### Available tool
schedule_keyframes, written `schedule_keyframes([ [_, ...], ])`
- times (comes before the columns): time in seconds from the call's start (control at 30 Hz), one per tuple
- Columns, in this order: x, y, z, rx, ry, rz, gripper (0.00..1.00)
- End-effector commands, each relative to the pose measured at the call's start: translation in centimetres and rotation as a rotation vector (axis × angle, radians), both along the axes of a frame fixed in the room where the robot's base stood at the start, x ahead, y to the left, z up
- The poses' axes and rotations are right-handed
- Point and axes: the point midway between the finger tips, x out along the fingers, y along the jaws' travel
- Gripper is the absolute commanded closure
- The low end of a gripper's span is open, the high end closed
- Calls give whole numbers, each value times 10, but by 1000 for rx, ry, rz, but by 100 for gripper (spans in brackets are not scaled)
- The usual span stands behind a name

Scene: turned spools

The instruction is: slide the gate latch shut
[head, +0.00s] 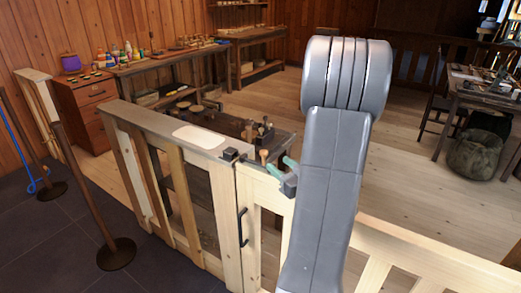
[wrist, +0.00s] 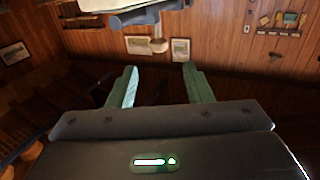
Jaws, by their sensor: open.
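The gate (head: 270,192) is pale wood with a black pull handle (head: 243,227), and it stands beside the fence post. A small black latch part (head: 229,154) sits on top where the fence meets the gate. A wooden knob (head: 264,157) stands just right of it, close to my gripper. Whether the bolt crosses the joint is too small to tell. My gripper (head: 281,167) has green fingers, open, at the gate top just right of the knob. In the wrist view the fingers (wrist: 160,78) are spread apart with nothing held between them.
The fence's top board (head: 150,122) carries a pale plate (head: 200,138). My grey arm hides part of the gate. A post on a round base (head: 116,253) stands at left. A workbench (head: 170,65) stands behind. The wooden floor beyond the gate is largely clear.

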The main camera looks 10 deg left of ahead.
Motion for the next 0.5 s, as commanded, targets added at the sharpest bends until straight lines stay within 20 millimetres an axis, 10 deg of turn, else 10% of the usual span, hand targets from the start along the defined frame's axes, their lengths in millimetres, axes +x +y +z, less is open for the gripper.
schedule_keyframes([
  [0.5,62,69,1,-1,1,3,54],
])
